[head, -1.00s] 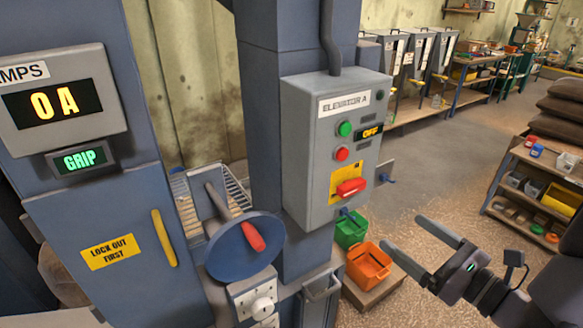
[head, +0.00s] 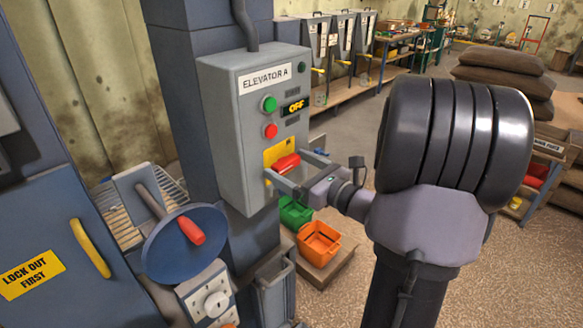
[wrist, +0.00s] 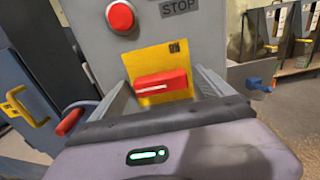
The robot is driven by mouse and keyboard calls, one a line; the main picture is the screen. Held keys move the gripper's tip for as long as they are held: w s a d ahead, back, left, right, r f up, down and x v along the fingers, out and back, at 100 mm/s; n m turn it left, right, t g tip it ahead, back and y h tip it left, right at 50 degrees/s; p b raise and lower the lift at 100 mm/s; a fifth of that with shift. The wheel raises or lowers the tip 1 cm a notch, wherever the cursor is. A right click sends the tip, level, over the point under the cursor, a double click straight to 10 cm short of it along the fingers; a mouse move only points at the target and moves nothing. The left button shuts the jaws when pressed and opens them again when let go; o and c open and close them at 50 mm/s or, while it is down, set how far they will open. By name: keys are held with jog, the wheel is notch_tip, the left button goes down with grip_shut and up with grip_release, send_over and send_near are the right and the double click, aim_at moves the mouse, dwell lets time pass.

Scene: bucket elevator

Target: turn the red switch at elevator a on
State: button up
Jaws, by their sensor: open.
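The grey control box labelled ELEVATOR A (head: 235,115) is on the blue column. Its small display (head: 295,106) reads OFF. The red switch (head: 287,163) lies roughly level across a yellow plate (head: 275,152) low on the box front. In the wrist view the red switch (wrist: 161,85) sits between my two fingers, one on each side. My gripper (head: 296,168) is open in front of the switch, its fingers pointing at the box. I cannot tell whether the fingers touch the switch.
A green button (head: 269,104) and a red button (head: 271,131) are above the switch. A blue wheel with a red handle (head: 190,231) stands at the lower left. Green (head: 295,212) and orange (head: 319,241) bins are below the box.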

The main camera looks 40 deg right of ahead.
jog(key=c, duration=1.4)
jog(key=shift+o, duration=0.2)
jog(key=shift+m+p, duration=0.3)
jog(key=shift+p, duration=0.2)
jog(key=m+p, duration=0.1)
jog(key=p, duration=0.1)
jog(key=m+p, duration=0.1)
jog(key=shift+r+m+p, duration=0.25)
jog(key=shift+m+p, duration=0.15)
jog(key=m+p, duration=0.6)
jog(key=p, duration=0.2)
jog(key=shift+d, duration=0.1)
jog(key=m+p, duration=0.4)
jog(key=p, duration=0.1)
jog(key=shift+f+m, duration=0.15)
jog(key=shift+m, duration=0.15)
jog(key=m+p, duration=0.3)
jog(key=shift+f+m+p, duration=0.2)
jog(key=shift+m+p, duration=0.2)
